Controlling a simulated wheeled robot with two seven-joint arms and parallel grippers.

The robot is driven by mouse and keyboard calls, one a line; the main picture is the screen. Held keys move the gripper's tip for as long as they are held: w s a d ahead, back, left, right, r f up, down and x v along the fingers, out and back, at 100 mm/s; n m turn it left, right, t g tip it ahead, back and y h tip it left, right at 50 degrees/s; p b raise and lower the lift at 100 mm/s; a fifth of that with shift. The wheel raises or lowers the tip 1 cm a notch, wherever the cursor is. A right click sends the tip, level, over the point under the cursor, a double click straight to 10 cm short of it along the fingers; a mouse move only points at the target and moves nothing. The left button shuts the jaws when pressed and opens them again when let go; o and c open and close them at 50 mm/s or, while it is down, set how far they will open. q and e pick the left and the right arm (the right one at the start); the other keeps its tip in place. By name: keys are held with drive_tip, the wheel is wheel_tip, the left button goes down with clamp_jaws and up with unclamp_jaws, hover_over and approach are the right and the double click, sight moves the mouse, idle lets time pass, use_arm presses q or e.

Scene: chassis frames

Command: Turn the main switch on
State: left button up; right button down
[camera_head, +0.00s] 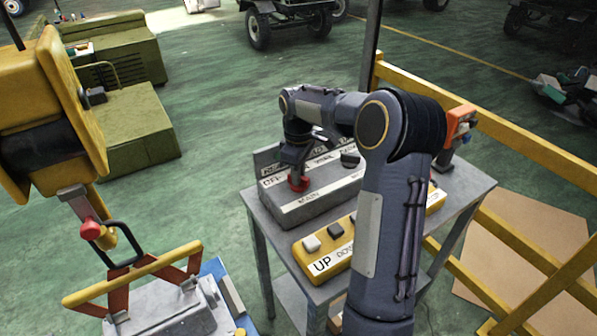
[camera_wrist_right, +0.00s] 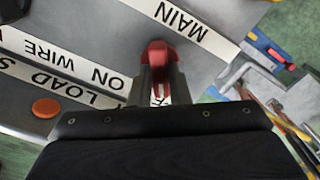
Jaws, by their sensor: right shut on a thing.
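The main switch is a red handle (camera_head: 299,183) on the grey control box (camera_head: 318,205), on the side with the "MAIN" label. My right gripper (camera_head: 297,166) comes down over it from above and is shut on the red handle. In the right wrist view the red handle (camera_wrist_right: 157,60) sits between the two fingers (camera_wrist_right: 158,84), close to the "MAIN" label (camera_wrist_right: 178,22). The fingers hide part of the handle and of the label beneath it. My left gripper is not in view.
The box stands on a grey metal table (camera_head: 470,186). A yellow box with "UP" buttons (camera_head: 324,263) lies in front of it. A yellow hoist with a hook (camera_head: 50,120) hangs at the left. Yellow railing (camera_head: 500,110) runs behind the table at right.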

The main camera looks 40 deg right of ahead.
drive_tip(key=m, duration=0.4)
drive_tip(key=shift+m+p, duration=0.3)
drive_tip(key=m, duration=0.3)
drive_tip(key=shift+m, duration=0.3)
drive_tip(key=m+p, duration=0.1)
drive_tip(key=m, duration=0.2)
drive_tip(key=shift+r+m, duration=0.1)
drive_tip(key=shift+m, duration=0.2)
drive_tip(key=shift+w+m, duration=0.1)
drive_tip(key=shift+m, duration=1.8)
drive_tip(key=c, duration=1.4)
unclamp_jaws()
drive_tip(key=shift+o, duration=0.2)
